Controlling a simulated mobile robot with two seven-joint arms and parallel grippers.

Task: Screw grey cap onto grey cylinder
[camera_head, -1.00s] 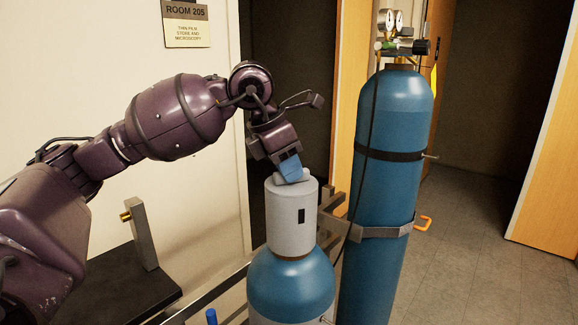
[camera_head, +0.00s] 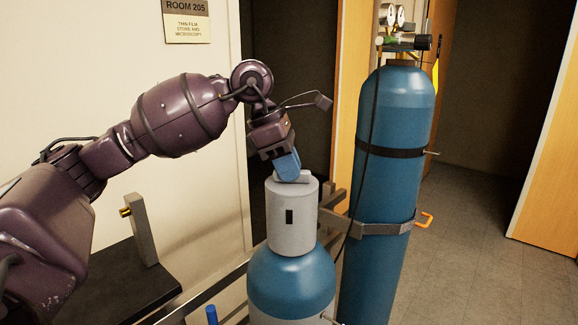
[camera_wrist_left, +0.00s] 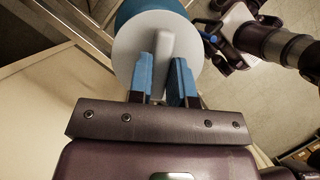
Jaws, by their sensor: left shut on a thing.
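The grey cap (camera_head: 292,225) sits upright on top of the shorter cylinder (camera_head: 290,285), whose shoulder looks blue, with a pale band at the picture's bottom edge. The cap has a dark slot in its side and a raised bar on top. My left gripper (camera_head: 289,168) comes down from above, shut on the cap's bar. In the left wrist view its blue fingers (camera_wrist_left: 164,80) stand on both sides of the bar, over the cap's round top (camera_wrist_left: 127,46). The neck under the cap is hidden. My right gripper (camera_wrist_left: 228,32) shows small at that view's upper right; its opening is unclear.
A tall blue cylinder (camera_head: 398,110) with gauges stands close at the right, strapped to a metal rail, with an orange-handled clamp (camera_head: 426,220). A black bench (camera_head: 120,290) lies at lower left. The floor at the right (camera_head: 470,250) is clear.

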